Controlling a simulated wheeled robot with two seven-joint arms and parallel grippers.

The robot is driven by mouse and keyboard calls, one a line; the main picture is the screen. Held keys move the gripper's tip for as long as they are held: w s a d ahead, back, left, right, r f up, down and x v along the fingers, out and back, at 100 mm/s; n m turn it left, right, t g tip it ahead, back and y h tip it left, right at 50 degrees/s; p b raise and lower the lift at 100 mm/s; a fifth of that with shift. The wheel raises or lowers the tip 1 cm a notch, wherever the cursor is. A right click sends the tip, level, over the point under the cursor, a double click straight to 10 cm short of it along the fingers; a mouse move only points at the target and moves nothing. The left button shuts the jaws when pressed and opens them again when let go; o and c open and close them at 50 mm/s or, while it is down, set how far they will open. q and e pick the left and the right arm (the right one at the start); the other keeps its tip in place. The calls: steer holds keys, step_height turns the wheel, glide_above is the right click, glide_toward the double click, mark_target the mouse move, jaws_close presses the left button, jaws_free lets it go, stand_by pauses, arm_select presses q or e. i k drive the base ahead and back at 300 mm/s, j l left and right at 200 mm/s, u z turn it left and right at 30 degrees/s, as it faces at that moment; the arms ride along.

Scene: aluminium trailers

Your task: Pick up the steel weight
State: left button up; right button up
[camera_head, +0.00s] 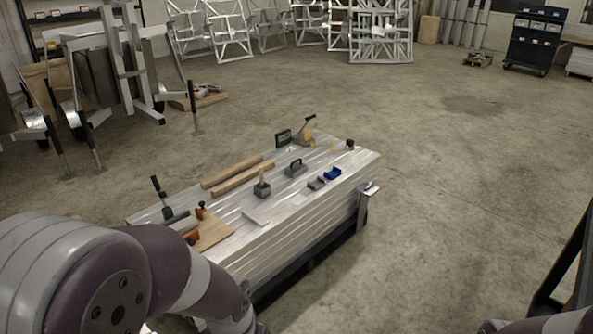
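A small dark grey block with a handle on top (296,168) sits upright on the stack of aluminium planks (325,215). It looks most like the steel weight, but it is too small to be sure. A dark grey box with a wooden handle sticking up (262,188) stands to its left and nearer. My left arm comes in from the lower left and covers the near left end of the stack. My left gripper is out of view below the frame. My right gripper is not in view.
Two wooden bars (243,179), a blue piece (332,173), a grey piece (317,183), a yellow-handled tool (305,132) and a wooden board (212,235) lie on the stack. A vise-like bracket (364,200) juts from its right end. Concrete floor (460,190) is clear rightward.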

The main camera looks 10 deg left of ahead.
mark_target(295, 169)
steer(key=i, duration=0.55)
steer(key=i+u, duration=0.1)
steer(key=i, duration=0.45)
steer(key=i+l, duration=0.15)
steer(key=i, duration=0.45)
steer(key=i+l+u, duration=0.1)
steer(key=i, duration=0.45)
steer(key=i+l, duration=0.1)
steer(key=i, duration=0.45)
steer(key=i+l+u, duration=0.1)
steer(key=i, duration=0.45)
steer(key=i+l, duration=0.2)
steer(key=i, duration=0.35)
steer(key=j+u, duration=0.05)
